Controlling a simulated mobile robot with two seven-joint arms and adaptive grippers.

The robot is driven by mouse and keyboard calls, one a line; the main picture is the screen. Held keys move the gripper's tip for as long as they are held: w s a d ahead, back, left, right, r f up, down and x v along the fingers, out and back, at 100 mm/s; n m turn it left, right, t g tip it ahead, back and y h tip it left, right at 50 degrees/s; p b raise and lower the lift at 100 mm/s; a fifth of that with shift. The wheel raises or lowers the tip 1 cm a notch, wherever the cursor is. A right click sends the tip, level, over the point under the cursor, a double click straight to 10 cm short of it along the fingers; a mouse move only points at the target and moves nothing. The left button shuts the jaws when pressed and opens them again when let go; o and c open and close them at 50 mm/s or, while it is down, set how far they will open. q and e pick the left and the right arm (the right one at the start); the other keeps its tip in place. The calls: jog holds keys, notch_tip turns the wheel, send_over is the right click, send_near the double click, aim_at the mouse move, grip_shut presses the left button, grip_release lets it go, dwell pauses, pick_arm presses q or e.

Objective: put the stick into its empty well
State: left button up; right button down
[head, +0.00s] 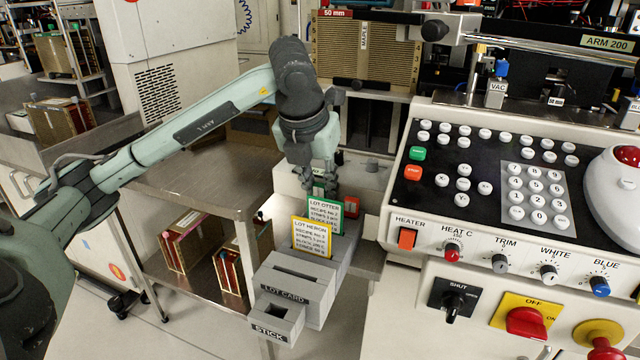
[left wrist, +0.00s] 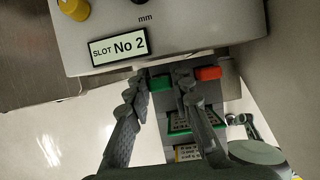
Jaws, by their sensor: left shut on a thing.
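A grey holder (head: 318,298) stands beside the console, with a slot marked LOT CARD and an open square well (head: 272,311) marked STICK at its front. The well looks empty. A yellow card (head: 312,237) and a green card (head: 326,215) stand upright in the holder. My left gripper (head: 325,190) is behind the green card, pointing down. In the left wrist view the gripper (left wrist: 166,80) is shut on a small green-topped piece (left wrist: 161,83), which seems to be the stick. Its lower part is hidden. My right gripper is not in view.
A red-topped piece (left wrist: 208,73) stands close beside the green one. A grey box labelled SLOT No 2 (left wrist: 118,47) is just behind. The console (head: 480,190) with knobs and buttons flanks the holder on the right. A metal bench (head: 205,165) lies left.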

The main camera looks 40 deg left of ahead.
pick_arm(q)
jog(key=shift+f+b, duration=0.65)
jog(key=shift+f, duration=0.15)
jog(key=o, duration=0.9)
jog(key=shift+o, duration=0.2)
jog(key=shift+r, duration=0.1)
jog(key=v, duration=1.2)
jog(key=shift+s+d, duration=0.1)
